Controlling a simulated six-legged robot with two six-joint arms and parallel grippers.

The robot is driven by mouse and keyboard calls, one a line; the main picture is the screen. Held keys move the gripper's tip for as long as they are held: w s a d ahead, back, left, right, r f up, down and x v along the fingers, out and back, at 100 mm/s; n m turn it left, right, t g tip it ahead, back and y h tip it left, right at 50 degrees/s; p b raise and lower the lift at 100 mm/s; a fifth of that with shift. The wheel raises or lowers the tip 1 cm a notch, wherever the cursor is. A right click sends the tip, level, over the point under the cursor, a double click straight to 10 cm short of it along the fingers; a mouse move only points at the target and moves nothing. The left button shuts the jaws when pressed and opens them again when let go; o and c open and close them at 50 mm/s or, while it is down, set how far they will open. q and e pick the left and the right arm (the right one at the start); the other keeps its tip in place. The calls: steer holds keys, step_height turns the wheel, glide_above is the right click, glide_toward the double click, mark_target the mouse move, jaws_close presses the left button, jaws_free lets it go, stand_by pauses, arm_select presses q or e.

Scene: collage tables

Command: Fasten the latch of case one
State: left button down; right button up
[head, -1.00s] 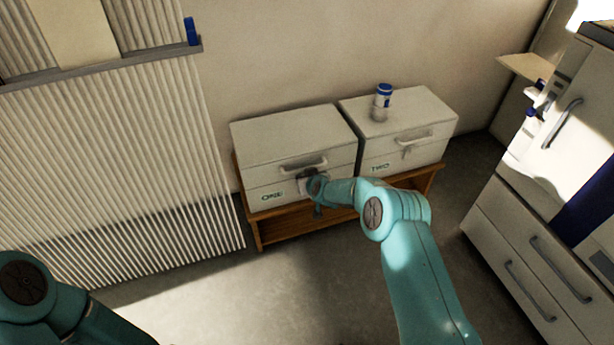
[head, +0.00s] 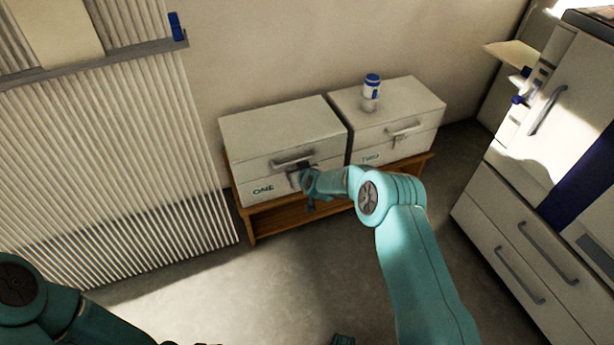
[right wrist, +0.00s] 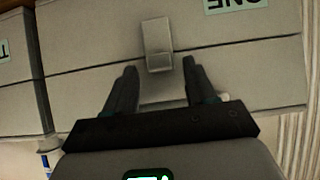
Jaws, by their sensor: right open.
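Case one (head: 285,130) is a pale, closed box with a green ONE label and a front handle, on the left of a wooden stand. Its latch (right wrist: 158,45) is a small pale tab on the front, lying across the lid seam in the right wrist view, where the case looks upside down. I cannot tell whether it is fastened. My right gripper (right wrist: 160,82) is open, its two dark fingers either side of the latch's line and just short of it, with nothing gripped. In the head view the right gripper (head: 308,182) partly hides the latch.
Case two (head: 395,120) stands close on the right, with a blue-capped white bottle (head: 371,87) on its lid. The wooden stand (head: 270,222) is under both. A ribbed panel (head: 110,150) is at left and a drawer cabinet (head: 520,240) at right. The floor in front is clear.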

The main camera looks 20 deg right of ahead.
steer(key=p+v, duration=0.3)
steer(key=v, duration=1.2)
steer(key=shift+p, duration=0.35)
steer(key=s+a+f+m+g+y, duration=0.1)
steer(key=s+a+f+g, duration=0.2)
steer(key=s, duration=0.8)
steer(key=s+a+f+g+y, duration=0.1)
steer(key=s+a+f+g, duration=0.3)
steer(key=s, duration=0.8)
steer(key=s+a+f+m+g+y, duration=0.1)
steer(key=s+a+f+g+y, duration=0.15)
steer(key=s, duration=0.85)
step_height(320, 180, up, 21)
steer(key=p, duration=2.2)
steer(key=shift+w+a+g+h, duration=0.15)
steer(key=shift+w+g+h, duration=0.2)
steer(key=shift+g+h, duration=0.1)
